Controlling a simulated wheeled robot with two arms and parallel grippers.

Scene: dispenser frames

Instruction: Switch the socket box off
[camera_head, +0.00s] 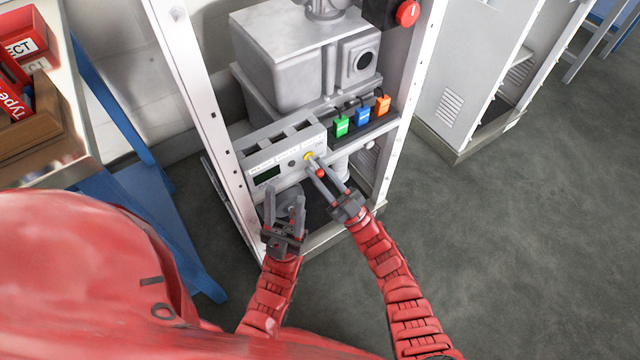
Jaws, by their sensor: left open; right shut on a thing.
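The socket box (259,159) is a light grey unit in the white frame, with a dark display (267,175) on its front and a row of openings on top. A small yellow knob (309,156) sits near the right end of its front. My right gripper (318,166) reaches up to this end and is shut at the knob; its fingertips partly hide what they hold. A small red spot shows between its fingers. My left gripper (284,198) is open and empty, below the display and in front of the box's lower edge.
Green (341,126), blue (362,116) and orange (383,104) plugs stand right of the box. A grey machine (285,65) is behind it, and a red button (407,13) is above right. Frame posts flank both sides.

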